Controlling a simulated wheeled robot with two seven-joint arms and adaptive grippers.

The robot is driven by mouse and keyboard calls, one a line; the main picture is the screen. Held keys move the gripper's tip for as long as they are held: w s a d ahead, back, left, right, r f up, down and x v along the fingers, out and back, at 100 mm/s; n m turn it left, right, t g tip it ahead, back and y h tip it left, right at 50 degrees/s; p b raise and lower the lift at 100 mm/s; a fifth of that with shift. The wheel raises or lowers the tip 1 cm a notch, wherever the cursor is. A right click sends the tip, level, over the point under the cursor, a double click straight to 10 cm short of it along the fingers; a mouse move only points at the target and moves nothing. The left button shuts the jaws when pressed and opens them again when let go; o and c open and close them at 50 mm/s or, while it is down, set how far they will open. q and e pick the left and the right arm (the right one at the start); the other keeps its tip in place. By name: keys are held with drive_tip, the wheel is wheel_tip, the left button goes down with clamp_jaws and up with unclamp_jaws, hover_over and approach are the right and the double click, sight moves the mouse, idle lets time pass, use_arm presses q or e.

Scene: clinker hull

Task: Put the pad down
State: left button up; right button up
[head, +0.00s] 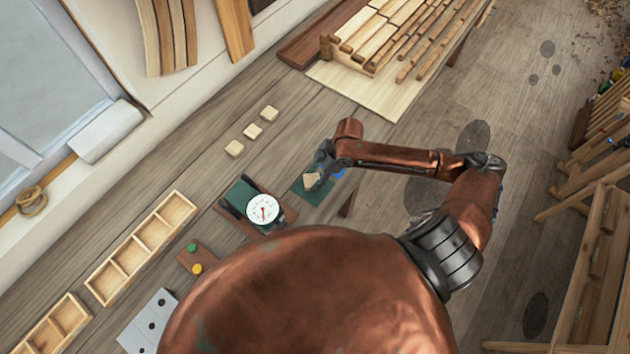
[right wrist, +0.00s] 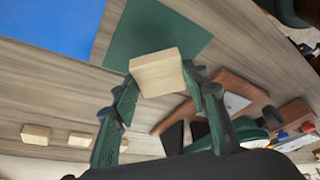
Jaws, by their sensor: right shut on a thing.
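A pale wooden pad (right wrist: 158,72) is held between the two green fingers of my right gripper (right wrist: 160,95). In the head view my right gripper (head: 318,172) holds the pad (head: 311,181) over or at the dark green mat (head: 318,194); I cannot tell whether the pad touches it. In the right wrist view the green mat (right wrist: 150,32) lies just beyond the pad. Three similar pads (head: 252,131) lie in a row on the bench, left of the gripper. My left gripper is not in view.
A dial gauge (head: 263,209) on a stand is left of the green mat. A blue mat (right wrist: 50,25) lies beside the green one. A divided wooden tray (head: 146,246) and a small board with green and yellow buttons (head: 197,259) are further left. Wooden strips (head: 400,30) lie at the back.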

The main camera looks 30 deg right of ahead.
sight(317, 179)
wheel_tip(317, 179, down, 3)
drive_tip(key=shift+d+p, duration=0.15)
drive_tip(key=shift+p, duration=0.25)
drive_tip(key=shift+f, duration=0.25)
drive_tip(key=o, duration=1)
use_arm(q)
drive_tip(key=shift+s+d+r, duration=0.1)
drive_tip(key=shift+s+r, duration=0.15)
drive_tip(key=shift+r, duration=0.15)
use_arm(e)
drive_tip(key=shift+o, duration=0.2)
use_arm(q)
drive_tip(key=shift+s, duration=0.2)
use_arm(e)
drive_tip(key=shift+r, duration=0.2)
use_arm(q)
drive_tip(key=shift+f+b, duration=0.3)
use_arm(e)
drive_tip(key=v, duration=1.1)
drive_tip(key=shift+s+d+r, duration=0.15)
drive_tip(key=shift+d+r, duration=0.1)
drive_tip(key=shift+r, duration=0.1)
